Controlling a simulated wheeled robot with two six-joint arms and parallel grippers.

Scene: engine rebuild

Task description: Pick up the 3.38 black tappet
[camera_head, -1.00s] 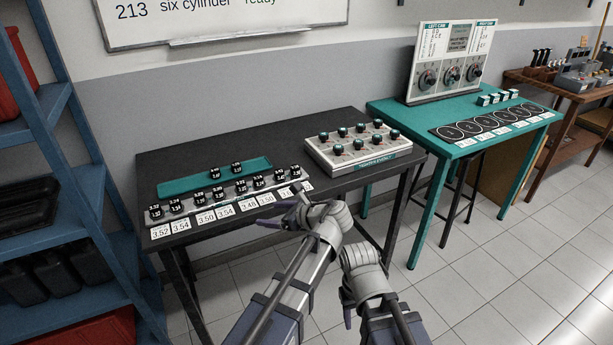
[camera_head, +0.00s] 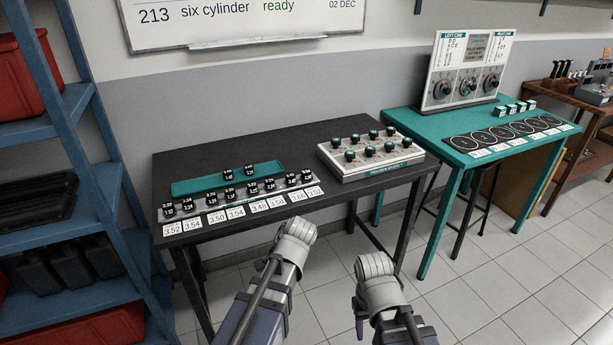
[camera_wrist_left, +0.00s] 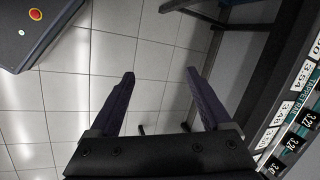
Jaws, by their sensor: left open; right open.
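The numbers are too small to tell which is 3.38. Some tappets (camera_wrist_left: 292,143) show at the right edge of the left wrist view. My left gripper (camera_wrist_left: 160,90) is open and empty, over the floor beside the bench; in the head view its wrist (camera_head: 295,235) hides the fingers. My right gripper (camera_head: 361,320) is open, low in front of the bench and mostly hidden.
White number cards (camera_head: 237,212) line the bench's front edge. A white box with teal-topped knobs (camera_head: 370,155) stands on the bench's right. A teal table (camera_head: 440,126) with a dial panel (camera_head: 465,75) is farther right. Blue shelving (camera_head: 85,190) borders the left.

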